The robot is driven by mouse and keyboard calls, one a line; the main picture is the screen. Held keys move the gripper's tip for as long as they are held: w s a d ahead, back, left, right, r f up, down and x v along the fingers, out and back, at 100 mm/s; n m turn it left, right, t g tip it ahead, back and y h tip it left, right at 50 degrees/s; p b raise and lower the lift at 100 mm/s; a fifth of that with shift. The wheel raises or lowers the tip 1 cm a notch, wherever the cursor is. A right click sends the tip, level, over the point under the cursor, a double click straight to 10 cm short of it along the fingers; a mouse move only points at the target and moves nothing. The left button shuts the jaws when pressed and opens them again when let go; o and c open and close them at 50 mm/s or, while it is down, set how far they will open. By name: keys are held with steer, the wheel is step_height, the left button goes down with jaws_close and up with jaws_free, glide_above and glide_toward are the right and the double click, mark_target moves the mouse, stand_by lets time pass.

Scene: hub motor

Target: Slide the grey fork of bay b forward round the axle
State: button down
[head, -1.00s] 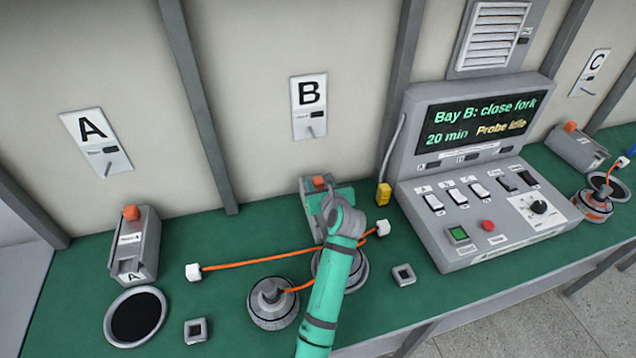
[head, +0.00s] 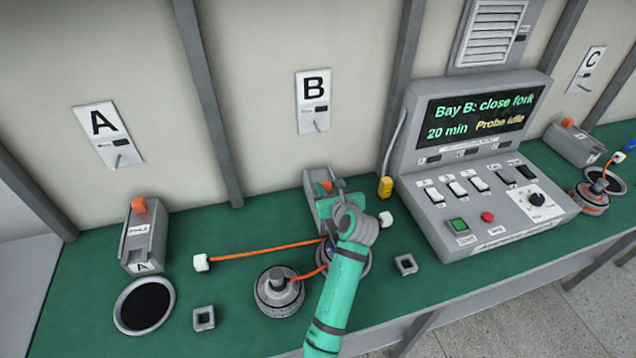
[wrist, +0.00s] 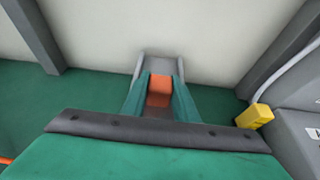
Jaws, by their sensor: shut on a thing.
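The bay B fork unit (head: 312,206) stands on the green bench below the B sign. Its orange knob (head: 327,187) also shows in the wrist view (wrist: 159,90). My gripper (wrist: 158,95) is shut on this knob, one green finger on each side, and is at the unit in the head view (head: 330,190). The grey fork's prongs are hidden behind my gripper and arm. The bay B ring (head: 364,260) is mostly covered by my arm, so the axle and its relation to the fork cannot be seen.
A grey motor (head: 279,291) with an orange cable sits left of my arm. The control console (head: 480,205), reading "Bay B: close fork", stands close on the right. A yellow block (head: 385,187) is beside it.

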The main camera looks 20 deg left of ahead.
steer(key=shift+s+d, duration=0.8)
steer(key=shift+s, duration=0.05)
steer(key=c, duration=1.7)
jaws_free()
steer(key=shift+a, duration=0.1)
steer(key=v, duration=1)
steer(key=shift+s+d+r, duration=0.2)
steer(key=shift+s+d, duration=0.05)
steer(key=shift+s, duration=0.05)
